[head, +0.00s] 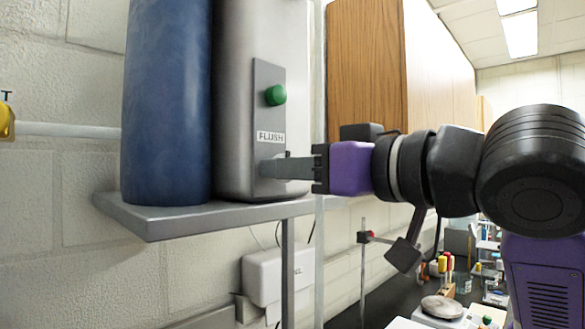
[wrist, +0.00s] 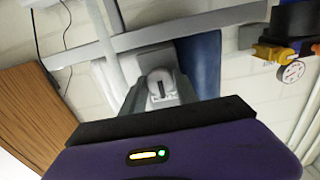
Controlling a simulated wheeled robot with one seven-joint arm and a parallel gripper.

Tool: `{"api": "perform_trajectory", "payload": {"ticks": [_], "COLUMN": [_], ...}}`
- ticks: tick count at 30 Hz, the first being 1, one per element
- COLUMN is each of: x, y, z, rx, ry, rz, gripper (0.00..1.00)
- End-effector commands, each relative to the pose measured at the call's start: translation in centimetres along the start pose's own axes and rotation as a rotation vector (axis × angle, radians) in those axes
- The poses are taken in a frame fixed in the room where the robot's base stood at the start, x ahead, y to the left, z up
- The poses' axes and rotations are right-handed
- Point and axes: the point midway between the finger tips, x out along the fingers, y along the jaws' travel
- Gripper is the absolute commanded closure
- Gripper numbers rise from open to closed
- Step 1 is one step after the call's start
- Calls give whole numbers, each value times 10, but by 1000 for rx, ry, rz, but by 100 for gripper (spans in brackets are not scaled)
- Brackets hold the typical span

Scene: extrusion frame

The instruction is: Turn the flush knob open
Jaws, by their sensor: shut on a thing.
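The flush knob (wrist: 159,84) is a round, light grey knob with a dark mark across its face, between my fingers in the wrist view. It sits on a grey panel (head: 266,74) with a "FLUSH" label (head: 270,137) and a green round button or lamp (head: 275,95) above. My gripper (head: 268,168) reaches in from the right, just below the label, with its fingers closed around the knob. In the head view the fingers hide the knob.
The panel is on a rounded metal housing (head: 233,100) beside a blue cylinder (head: 167,100), both on a grey shelf (head: 160,219). A wooden cabinet (head: 365,70) stands behind my gripper. A gauge (wrist: 292,72) with yellow fittings shows at right in the wrist view.

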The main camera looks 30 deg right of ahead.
Motion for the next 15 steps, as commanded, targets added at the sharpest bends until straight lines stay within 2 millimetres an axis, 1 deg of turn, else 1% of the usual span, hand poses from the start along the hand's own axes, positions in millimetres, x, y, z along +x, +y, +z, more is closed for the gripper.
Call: {"api": "perform_trajectory", "payload": {"ticks": [8,15], "x": [0,0], "y": [0,0], "z": [1,2], "rx": [-71,-241], "ry": [0,-1], "rz": [0,-1], "gripper": [100,100]}}
